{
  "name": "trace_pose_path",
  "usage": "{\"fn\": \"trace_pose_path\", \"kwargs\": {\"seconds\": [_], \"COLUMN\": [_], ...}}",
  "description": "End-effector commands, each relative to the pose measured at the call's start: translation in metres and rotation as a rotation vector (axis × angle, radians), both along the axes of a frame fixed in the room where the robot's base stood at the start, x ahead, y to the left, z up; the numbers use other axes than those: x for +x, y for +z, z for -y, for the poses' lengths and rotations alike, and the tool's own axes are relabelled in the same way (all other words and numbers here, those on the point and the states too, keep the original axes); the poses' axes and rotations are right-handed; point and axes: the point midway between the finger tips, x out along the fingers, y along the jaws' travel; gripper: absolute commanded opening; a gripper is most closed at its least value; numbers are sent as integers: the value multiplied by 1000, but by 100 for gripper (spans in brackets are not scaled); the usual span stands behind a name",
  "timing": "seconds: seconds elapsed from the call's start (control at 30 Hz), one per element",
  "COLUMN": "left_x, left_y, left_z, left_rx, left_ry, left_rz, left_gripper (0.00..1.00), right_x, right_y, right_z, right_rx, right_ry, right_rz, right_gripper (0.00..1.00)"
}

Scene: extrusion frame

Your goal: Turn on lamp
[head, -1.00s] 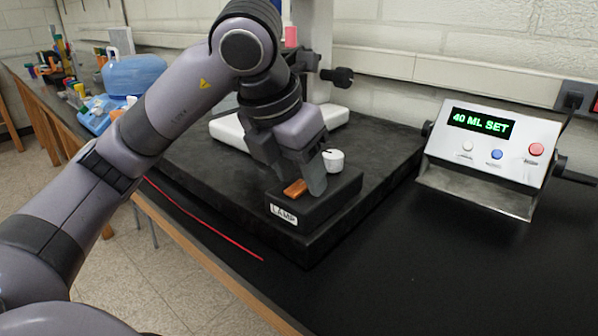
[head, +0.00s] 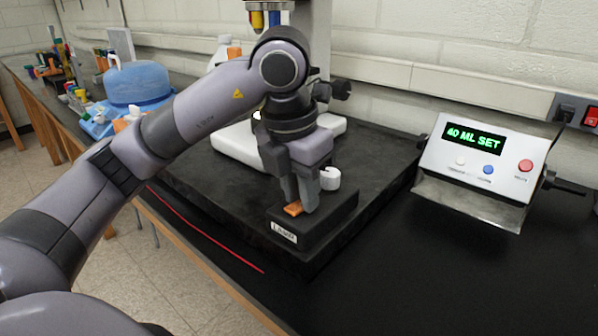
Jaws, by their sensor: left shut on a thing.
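The lamp's black switch box (head: 325,222) sits at the front corner of a large black base, with a white label reading LAMP (head: 284,232). An orange rocker switch (head: 293,209) is on its top. A white knob (head: 330,178) stands behind the switch. My left gripper (head: 302,205) points down at the box, its fingers at the orange switch and shut on it. The fingers partly hide the switch. A small bright spot shows on the stand behind my wrist. My right gripper is not in view.
A control box (head: 478,160) reading 40 ML SET stands at the right, with a red switch on a wall outlet (head: 590,116) behind it. The black base (head: 390,160) carries a white piece (head: 235,147). A blue jug (head: 135,82) stands at the left. The front right counter is clear.

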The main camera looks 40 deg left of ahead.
Motion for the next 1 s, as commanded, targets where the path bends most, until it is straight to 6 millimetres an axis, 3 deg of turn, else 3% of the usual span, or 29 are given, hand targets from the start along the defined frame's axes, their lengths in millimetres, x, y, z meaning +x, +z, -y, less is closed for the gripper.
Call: {"fn": "trace_pose_path", "kwargs": {"seconds": [0.47, 0.5, 0.57, 1.0], "left_x": [2, 1, 1, 1], "left_y": [0, 0, 0, 8], "left_z": [0, 0, 0, 0], "left_rx": [2, 3, 3, 3], "left_ry": [0, 0, 0, 0], "left_rz": [-43, -43, -42, -41], "left_gripper": [0, 30, 49, 49], "right_x": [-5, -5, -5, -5], "right_y": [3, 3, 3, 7], "right_z": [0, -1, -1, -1], "right_rx": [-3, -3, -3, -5], "right_ry": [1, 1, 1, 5], "right_rz": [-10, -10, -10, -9], "right_gripper": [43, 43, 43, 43]}}
